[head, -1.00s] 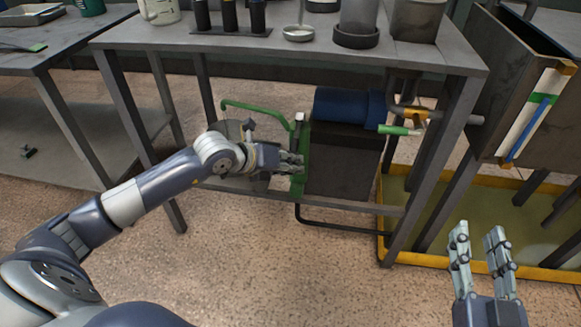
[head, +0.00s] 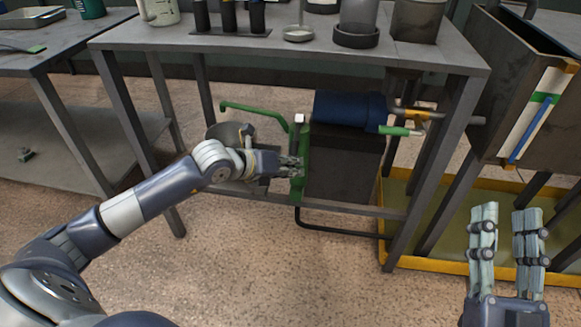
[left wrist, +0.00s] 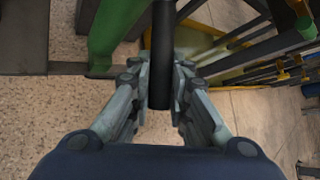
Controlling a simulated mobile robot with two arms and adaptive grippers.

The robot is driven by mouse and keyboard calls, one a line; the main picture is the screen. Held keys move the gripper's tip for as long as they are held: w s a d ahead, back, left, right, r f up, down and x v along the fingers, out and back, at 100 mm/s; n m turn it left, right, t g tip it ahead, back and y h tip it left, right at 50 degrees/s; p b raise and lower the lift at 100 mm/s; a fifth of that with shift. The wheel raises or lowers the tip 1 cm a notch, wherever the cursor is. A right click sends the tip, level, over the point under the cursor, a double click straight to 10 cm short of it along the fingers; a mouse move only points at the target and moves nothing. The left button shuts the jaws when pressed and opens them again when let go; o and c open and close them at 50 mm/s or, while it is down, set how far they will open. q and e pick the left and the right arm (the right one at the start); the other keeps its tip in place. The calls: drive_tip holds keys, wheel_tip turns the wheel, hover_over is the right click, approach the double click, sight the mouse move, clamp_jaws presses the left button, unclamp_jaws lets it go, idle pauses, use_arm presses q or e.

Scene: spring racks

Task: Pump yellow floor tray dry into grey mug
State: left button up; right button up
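The yellow floor tray (head: 450,266) lies at the right under the tank, with a dull greenish surface inside its rim. A pump with a blue cylinder (head: 340,108) and a green upright body (head: 300,150) stands under the bench. A green pipe (head: 255,110) runs left from it above a grey round vessel (head: 222,131), partly hidden by my arm; I cannot tell if this is the grey mug. My left gripper (head: 298,165) is at the green body. In the left wrist view a black bar (left wrist: 162,60) sits between its closely set fingers. My right gripper (head: 505,225) is open and empty.
The bench (head: 260,46) above holds black cylinders and grey pots. Its legs and lower rail (head: 350,210) frame the pump. A black hose (head: 335,229) loops near the floor. A dark tank (head: 505,70) stands right. The foreground floor is clear.

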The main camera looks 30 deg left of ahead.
use_arm(q)
drive_tip(key=o, duration=0.5)
drive_tip(key=shift+f, duration=0.15)
drive_tip(key=shift+c, duration=0.2)
drive_tip(key=v, duration=1.2)
